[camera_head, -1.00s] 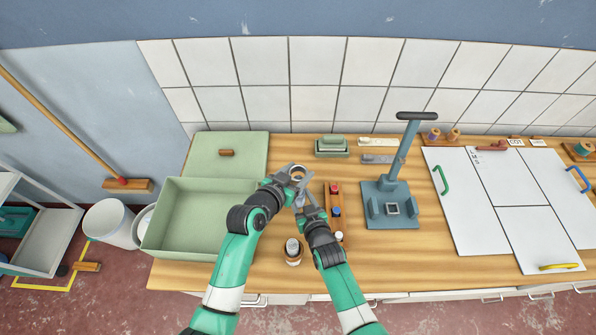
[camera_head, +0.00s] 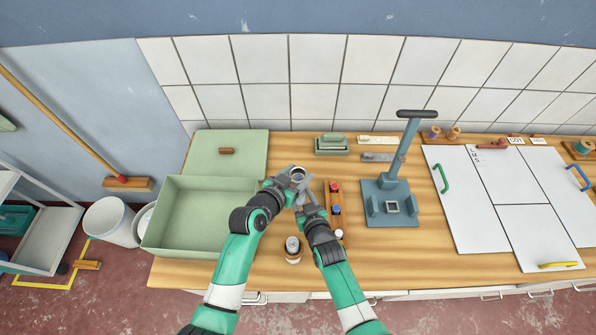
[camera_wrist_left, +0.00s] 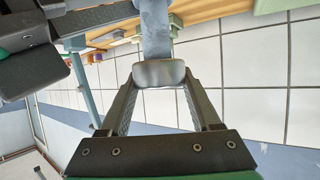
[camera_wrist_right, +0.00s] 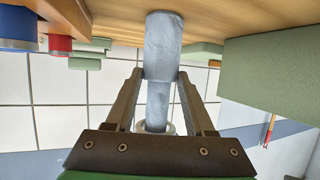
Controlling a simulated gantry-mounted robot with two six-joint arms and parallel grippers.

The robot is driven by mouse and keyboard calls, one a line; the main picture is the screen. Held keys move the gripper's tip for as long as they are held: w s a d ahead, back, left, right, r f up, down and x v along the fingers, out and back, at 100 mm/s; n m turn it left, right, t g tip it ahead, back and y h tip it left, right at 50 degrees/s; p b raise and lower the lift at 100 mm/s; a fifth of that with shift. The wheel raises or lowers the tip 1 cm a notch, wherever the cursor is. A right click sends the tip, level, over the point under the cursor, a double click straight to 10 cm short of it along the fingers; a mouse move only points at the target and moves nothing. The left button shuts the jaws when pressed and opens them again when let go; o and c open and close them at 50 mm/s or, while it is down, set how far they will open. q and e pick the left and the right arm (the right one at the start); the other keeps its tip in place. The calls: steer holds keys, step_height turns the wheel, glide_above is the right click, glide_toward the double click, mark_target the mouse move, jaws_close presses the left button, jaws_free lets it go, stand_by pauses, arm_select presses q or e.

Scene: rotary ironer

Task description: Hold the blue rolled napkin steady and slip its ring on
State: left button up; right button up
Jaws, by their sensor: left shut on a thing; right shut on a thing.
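The blue rolled napkin (camera_wrist_right: 164,45) stands upright on the table, its thicker lower part bare in the right wrist view. My right gripper (camera_wrist_right: 160,82) is shut on it; in the head view this gripper (camera_head: 306,207) is just in front of the ring. My left gripper (camera_wrist_left: 158,82) is shut on the silver ring (camera_wrist_left: 158,72). The ring also shows in the head view (camera_head: 297,174) at the napkin's top. In the left wrist view the napkin (camera_wrist_left: 155,30) meets the ring's lower side. Its top end seems inside the ring; how deep I cannot tell.
A green open box (camera_head: 180,220) is close on the left. A wooden rack (camera_head: 334,222) with coloured pieces stands close on the right. A small grey-topped roll (camera_head: 292,246) stands in front, near the arms. A blue press (camera_head: 390,205) is farther right.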

arm_select(q)
steer(key=shift+f, duration=0.15)
stand_by(0.3)
steer(key=shift+f, duration=1.35)
steer(key=o, duration=1.4)
steer(key=shift+r, duration=5.6)
